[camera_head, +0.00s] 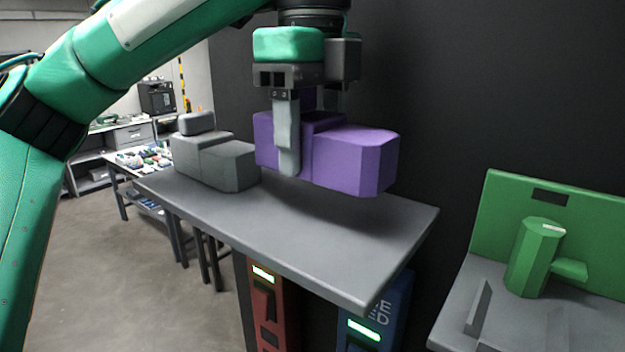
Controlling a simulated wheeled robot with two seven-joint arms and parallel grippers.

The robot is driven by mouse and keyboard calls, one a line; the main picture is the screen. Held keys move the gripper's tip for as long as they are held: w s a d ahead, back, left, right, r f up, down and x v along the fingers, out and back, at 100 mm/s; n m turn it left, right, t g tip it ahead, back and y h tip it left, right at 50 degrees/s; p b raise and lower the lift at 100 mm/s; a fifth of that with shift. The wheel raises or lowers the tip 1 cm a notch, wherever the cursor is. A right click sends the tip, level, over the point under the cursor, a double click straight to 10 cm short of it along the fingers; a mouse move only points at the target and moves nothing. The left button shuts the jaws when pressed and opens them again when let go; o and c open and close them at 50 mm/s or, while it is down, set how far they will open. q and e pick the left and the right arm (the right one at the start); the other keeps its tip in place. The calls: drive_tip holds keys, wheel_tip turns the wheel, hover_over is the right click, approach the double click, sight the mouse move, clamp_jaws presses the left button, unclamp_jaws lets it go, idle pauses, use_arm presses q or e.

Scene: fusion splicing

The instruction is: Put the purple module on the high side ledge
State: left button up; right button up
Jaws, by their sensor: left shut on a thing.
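The purple module (355,160) is a blocky shape with a raised part toward its left. My left gripper (290,165) comes down from above and is shut on the purple module, with one pale finger in front of it. The module hangs over the grey ledge (300,235), and its underside looks a little above the surface. The ledge is a flat grey slab against a dark wall. My right gripper is not in view.
A grey module (213,160) of similar shape stands on the ledge's left part, close to the purple one. A green fixture (535,255) stands on a grey surface at right. Red (268,305) and blue (385,315) units sit below the ledge. The ledge's front right is clear.

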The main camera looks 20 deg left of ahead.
sight(312, 210)
use_arm(q)
drive_tip(key=shift+f, duration=0.45)
drive_tip(key=shift+s+f, duration=0.15)
drive_tip(key=shift+f, duration=1.4)
drive_tip(key=shift+w+f, duration=0.2)
drive_tip(key=shift+f, duration=0.2)
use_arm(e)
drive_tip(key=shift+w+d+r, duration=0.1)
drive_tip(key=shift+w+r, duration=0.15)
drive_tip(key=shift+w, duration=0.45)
use_arm(q)
drive_tip(key=shift+s, duration=0.15)
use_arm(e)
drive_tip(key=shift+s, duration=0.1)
use_arm(q)
drive_tip(key=o, duration=1)
drive_tip(key=shift+o, duration=0.5)
drive_tip(key=shift+f, duration=0.1)
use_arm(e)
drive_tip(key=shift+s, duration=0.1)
